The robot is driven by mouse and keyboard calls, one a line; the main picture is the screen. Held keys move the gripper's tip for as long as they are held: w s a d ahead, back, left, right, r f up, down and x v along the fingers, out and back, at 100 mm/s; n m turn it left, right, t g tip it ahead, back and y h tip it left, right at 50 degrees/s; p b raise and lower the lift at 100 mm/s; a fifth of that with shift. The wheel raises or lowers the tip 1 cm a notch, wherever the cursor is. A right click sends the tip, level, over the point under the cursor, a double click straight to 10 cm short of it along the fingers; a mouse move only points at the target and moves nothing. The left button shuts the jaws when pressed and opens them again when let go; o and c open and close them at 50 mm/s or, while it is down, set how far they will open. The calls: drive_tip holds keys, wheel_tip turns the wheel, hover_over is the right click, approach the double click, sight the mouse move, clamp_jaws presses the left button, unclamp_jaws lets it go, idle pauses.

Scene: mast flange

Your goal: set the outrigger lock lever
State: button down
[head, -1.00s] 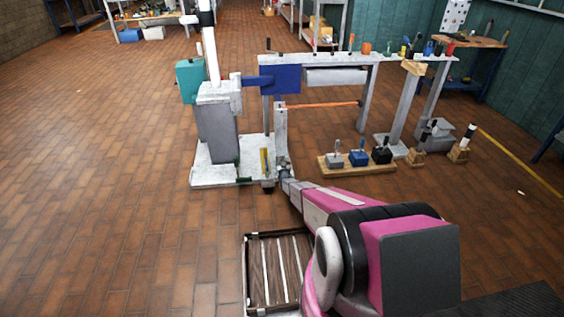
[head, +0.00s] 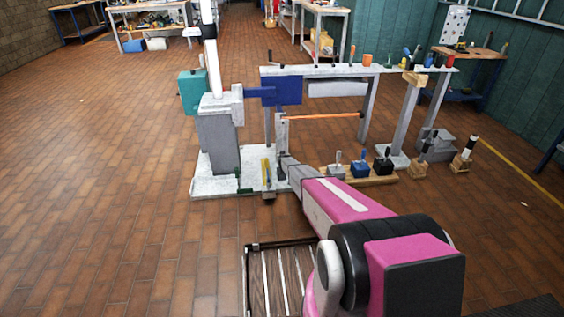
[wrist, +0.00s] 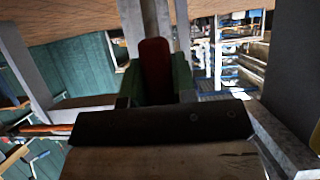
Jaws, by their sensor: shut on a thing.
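In the wrist view a dark red, round-topped handle (wrist: 156,68) stands upright between two green side pieces, which I take as my gripper (wrist: 157,88). It looks shut on this handle, probably the lock lever. A dark bar with screws crosses the foreground. In the head view my arm reaches to the front right of the pale mast base (head: 215,188). There my gripper is too small and hidden to make out, and so is the red handle. A yellow upright piece (head: 265,171) stands at the base's front edge, left of my arm's end.
The mast frame has a blue bracket (head: 282,86), a teal box (head: 193,92) and an orange bar (head: 322,116). Several small lever blocks (head: 360,169) stand on a wooden board right of my arm. A slatted crate (head: 276,278) lies in front. The floor at left is clear.

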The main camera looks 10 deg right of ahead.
drive_tip(key=shift+w+g, duration=1)
drive_tip(key=shift+w, duration=0.2)
drive_tip(key=c, duration=0.9)
unclamp_jaws()
drive_tip(key=v, duration=1)
drive_tip(key=shift+s+r, duration=0.25)
drive_tip(key=shift+s, duration=0.05)
drive_tip(key=shift+s, duration=0.1)
